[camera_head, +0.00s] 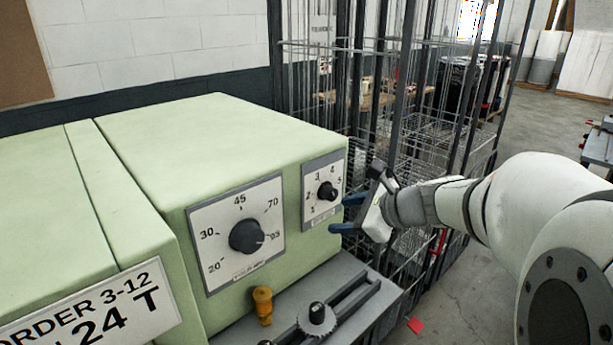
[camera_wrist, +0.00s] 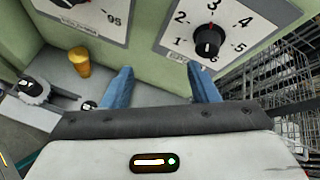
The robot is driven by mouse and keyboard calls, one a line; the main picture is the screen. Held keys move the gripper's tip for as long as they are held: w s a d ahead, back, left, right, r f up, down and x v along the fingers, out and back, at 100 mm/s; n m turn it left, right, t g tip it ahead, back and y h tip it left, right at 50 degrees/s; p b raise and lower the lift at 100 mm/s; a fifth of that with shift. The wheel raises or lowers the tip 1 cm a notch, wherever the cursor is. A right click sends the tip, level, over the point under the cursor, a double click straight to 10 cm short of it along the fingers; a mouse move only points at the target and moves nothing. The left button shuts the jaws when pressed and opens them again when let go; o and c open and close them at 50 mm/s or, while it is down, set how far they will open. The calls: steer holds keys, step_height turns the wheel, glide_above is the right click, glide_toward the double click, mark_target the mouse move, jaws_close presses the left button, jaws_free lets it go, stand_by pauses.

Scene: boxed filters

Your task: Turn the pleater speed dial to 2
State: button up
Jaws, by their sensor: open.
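The dial numbered from 1 upward is a small black knob (camera_head: 327,191) on a white plate (camera_head: 313,207) at the right of the green machine's front. In the wrist view the knob (camera_wrist: 208,41) is near the top, right of centre, with 2 at its upper left. I cannot tell its pointer's number surely. The label below is too small to read. My gripper (camera_head: 346,214) is just right of and below this plate in the head view. Its blue fingers (camera_wrist: 161,72) are open and empty in the wrist view, apart from the knob.
A larger black dial (camera_head: 246,236), marked 20 to 95, is left of the small one. A yellow knob (camera_head: 263,303) and a grey ledge with a slotted rail and round knob (camera_head: 317,318) lie below. A wire cage (camera_head: 415,140) stands close at the right.

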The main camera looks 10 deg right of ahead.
mark_target(334, 194)
steer(key=w+d+r+m+t, duration=0.2)
steer(key=w+d+m, duration=0.2)
steer(key=x, duration=0.8)
steer(key=shift+s, duration=0.15)
steer(key=shift+c, duration=0.2)
steer(key=shift+s, duration=0.1)
steer(key=c, duration=0.9)
